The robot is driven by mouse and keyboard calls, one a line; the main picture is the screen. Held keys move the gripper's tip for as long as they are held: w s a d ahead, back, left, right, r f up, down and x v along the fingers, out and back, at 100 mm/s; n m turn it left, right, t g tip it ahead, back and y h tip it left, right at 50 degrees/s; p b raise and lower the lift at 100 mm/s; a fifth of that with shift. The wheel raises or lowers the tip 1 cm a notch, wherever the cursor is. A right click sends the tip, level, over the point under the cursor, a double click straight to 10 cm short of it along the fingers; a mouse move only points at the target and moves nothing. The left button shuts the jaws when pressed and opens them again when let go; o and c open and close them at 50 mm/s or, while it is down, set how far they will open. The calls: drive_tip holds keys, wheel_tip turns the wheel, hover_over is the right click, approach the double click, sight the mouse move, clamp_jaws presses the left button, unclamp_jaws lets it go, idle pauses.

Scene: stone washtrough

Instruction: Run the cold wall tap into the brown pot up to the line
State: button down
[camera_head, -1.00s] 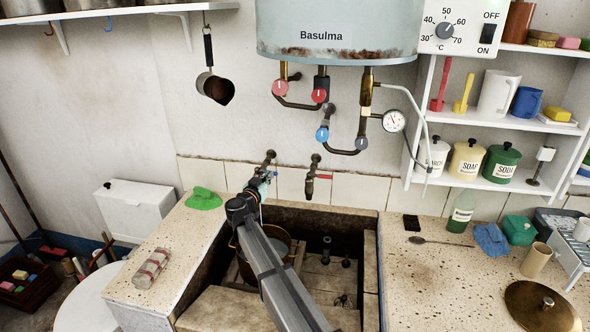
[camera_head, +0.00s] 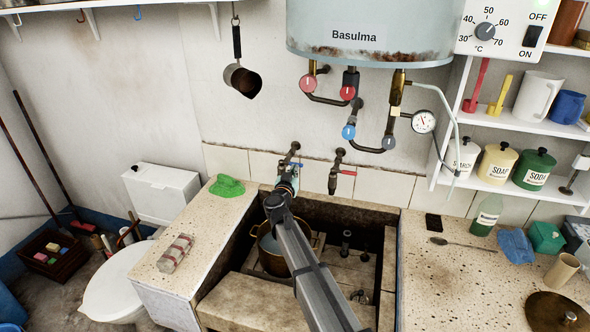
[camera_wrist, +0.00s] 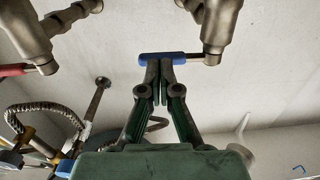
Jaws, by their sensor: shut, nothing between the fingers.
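The cold wall tap (camera_head: 293,150) is the left of two taps above the stone trough. Its blue lever (camera_wrist: 175,57) lies crosswise in the wrist view. My gripper (camera_head: 287,182) is just below this tap in the head view. In the wrist view my gripper (camera_wrist: 160,65) has its fingers together, empty, with the tips at the lever's left half; I cannot tell whether they touch it. The brown pot (camera_head: 268,263) stands in the trough below, partly hidden by my arm. Its inside looks greyish; the water level and the line cannot be made out.
The red-handled tap (camera_head: 336,172) is close on the right. A green cloth (camera_head: 227,187) and a wrapped bar (camera_head: 175,253) lie on the left ledge. The right counter holds a spoon (camera_head: 460,243) and a round lid (camera_head: 556,313). A boiler (camera_head: 370,30) hangs above.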

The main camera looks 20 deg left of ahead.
drive_tip(key=s+d+b, duration=0.1)
drive_tip(key=s, duration=1.2)
drive_tip(key=shift+d+b, duration=0.25)
drive_tip(key=shift+b, duration=0.15)
